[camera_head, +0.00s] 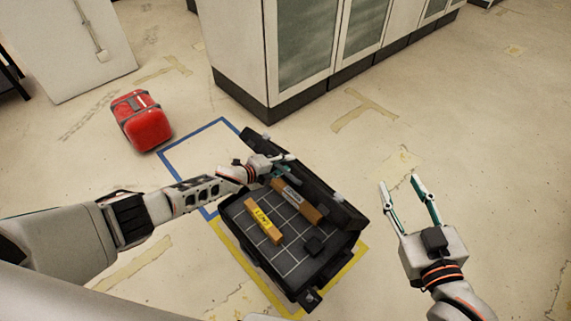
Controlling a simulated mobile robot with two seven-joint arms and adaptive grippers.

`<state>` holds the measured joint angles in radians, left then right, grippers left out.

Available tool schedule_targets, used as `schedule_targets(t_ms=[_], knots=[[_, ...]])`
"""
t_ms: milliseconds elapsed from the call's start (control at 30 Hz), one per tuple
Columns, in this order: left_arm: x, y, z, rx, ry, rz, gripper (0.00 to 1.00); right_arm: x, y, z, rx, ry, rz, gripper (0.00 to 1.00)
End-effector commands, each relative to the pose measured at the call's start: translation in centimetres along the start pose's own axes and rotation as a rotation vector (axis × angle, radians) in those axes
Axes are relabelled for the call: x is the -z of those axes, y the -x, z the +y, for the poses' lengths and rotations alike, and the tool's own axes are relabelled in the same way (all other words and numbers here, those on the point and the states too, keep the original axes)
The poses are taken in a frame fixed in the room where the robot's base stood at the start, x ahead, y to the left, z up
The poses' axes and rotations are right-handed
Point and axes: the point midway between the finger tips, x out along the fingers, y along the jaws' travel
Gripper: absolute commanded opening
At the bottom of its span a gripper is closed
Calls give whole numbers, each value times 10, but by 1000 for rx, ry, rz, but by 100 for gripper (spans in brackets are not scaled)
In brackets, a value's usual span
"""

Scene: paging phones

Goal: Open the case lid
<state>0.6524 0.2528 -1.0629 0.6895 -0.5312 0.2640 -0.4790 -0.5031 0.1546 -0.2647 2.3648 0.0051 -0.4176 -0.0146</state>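A black case (240,225) stands on the floor in the middle, its gridded inside in view. Its black lid (322,188) stands raised along the far side. My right gripper (399,182) is open and empty, right of the case.
A blue taped outline (183,143) is on the floor beyond the case, and a yellow one (236,257) surrounds its near side. A red case (142,121) sits at the upper left. White cabinets (240,52) stand behind. The floor at right is clear.

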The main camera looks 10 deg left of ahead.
Motion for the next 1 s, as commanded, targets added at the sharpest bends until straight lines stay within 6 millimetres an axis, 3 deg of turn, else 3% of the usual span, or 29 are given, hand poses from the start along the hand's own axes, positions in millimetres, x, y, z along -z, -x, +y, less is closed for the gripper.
schedule_targets(t_ms=[100, 1000], knots=[[-3, 6, -14, 8, 0, -2, 28, 12, 1, 3, -1, 1, 6, 40], [0, 44, -41, 5, 2, 1, 28, 66, 6, 15, -3, 3, 12, 40]])
